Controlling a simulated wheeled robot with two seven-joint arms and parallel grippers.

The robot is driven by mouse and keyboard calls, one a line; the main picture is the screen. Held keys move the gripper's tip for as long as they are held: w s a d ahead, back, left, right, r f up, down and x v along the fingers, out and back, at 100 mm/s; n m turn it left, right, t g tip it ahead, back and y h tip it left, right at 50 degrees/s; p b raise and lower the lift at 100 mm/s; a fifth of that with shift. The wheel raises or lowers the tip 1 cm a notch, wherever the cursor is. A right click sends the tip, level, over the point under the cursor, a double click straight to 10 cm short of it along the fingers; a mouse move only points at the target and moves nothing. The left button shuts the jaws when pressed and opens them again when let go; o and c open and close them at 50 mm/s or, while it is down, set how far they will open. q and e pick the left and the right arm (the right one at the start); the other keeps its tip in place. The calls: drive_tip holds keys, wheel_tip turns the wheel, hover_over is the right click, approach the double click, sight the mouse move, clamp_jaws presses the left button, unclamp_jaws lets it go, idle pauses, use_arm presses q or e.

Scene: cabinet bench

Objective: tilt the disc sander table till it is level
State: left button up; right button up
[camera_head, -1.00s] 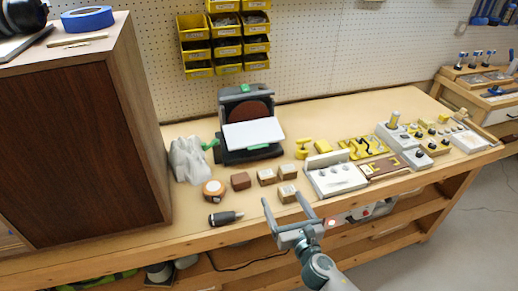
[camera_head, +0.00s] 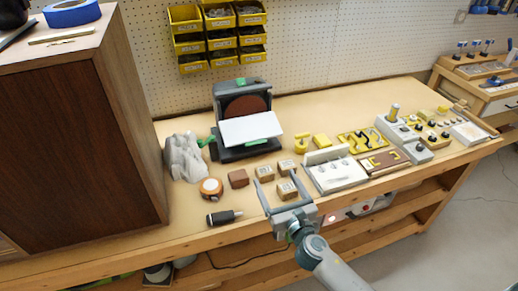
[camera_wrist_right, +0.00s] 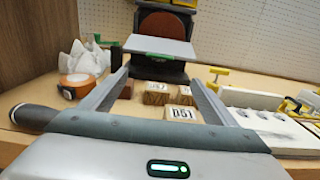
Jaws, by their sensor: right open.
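The disc sander (camera_head: 242,103) stands at the back of the bench, with a dark housing and a brown-red disc. Its white table (camera_head: 250,129) is in front of the disc and looks tilted, its front edge lower. In the right wrist view the table (camera_wrist_right: 160,46) shows ahead, above and beyond my fingers. A green part shows at the table's front underside, and a green handle (camera_head: 207,141) is at the sander's left. My right gripper (camera_head: 276,196) is open and empty, near the bench's front edge, short of the sander. Wooden blocks lie around its fingertips. My left gripper is not in view.
Several wooden blocks (camera_head: 238,178), a tape measure (camera_head: 211,188) and a dark-handled tool (camera_head: 224,217) lie before the sander. A grey lumpy object (camera_head: 185,157) is left of it, beside a brown cabinet (camera_head: 75,130). Fixtures and yellow parts fill the right.

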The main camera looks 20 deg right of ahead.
drive_tip(key=p, duration=0.1)
approach(260, 138)
drive_tip(key=w, duration=0.2)
drive_tip(key=w+a, duration=0.1)
drive_tip(key=w+a+f, duration=0.1)
drive_tip(key=w, duration=0.1)
drive_tip(key=shift+w, duration=0.3)
drive_tip(key=c, duration=1.5)
wheel_tip(260, 138, up, 6)
drive_tip(key=p, duration=0.5)
drive_tip(key=shift+s+f, duration=0.1)
drive_tip(key=shift+f, duration=0.05)
drive_tip(key=o, duration=1.4)
drive_tip(key=shift+o, duration=0.5)
drive_tip(key=shift+s+f, duration=0.15)
